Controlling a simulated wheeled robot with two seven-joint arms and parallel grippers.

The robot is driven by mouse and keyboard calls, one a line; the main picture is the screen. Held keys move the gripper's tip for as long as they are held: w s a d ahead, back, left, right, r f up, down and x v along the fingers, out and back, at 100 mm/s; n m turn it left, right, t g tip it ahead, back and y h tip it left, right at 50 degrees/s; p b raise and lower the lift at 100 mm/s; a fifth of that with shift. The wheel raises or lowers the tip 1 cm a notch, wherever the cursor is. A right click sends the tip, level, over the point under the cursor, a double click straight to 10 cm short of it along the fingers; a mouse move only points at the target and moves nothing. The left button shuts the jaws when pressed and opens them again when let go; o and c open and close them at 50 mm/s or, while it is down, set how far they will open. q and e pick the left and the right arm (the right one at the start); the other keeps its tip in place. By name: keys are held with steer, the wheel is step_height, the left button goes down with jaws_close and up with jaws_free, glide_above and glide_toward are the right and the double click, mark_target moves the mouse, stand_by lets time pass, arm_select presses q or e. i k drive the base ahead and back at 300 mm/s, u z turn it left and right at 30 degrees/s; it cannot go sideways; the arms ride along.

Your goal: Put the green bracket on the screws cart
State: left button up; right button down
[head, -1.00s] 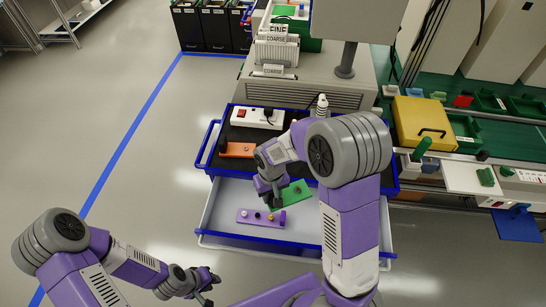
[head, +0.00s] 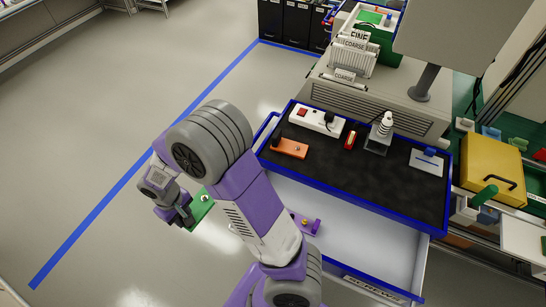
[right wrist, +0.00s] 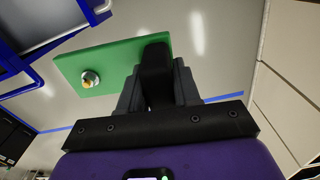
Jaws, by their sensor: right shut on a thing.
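The green bracket (head: 203,208) is a flat green plate with a round metal fitting on it. My right gripper (head: 187,214) is shut on it and holds it over the open floor, left of the cart. In the right wrist view the bracket (right wrist: 112,66) sticks out to the left from the closed fingers (right wrist: 156,75). The cart has a black top with a blue rim (head: 338,207) and an open white drawer (head: 385,245), whose front label, partly readable, seems to say SCREWS (head: 370,284). My left gripper is not in view.
On the cart top stand an orange bracket (head: 290,148), a white power strip (head: 317,121), a white bulb-like piece (head: 385,126) and a small white plate (head: 427,161). A purple bracket (head: 314,226) lies in the drawer. The middle of the top is clear.

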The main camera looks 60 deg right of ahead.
mark_target(375, 182)
steer(key=u, duration=0.45)
steer(key=k, duration=1.2)
steer(key=z, duration=1.5)
steer(key=i, duration=0.5)
steer(key=z, duration=0.05)
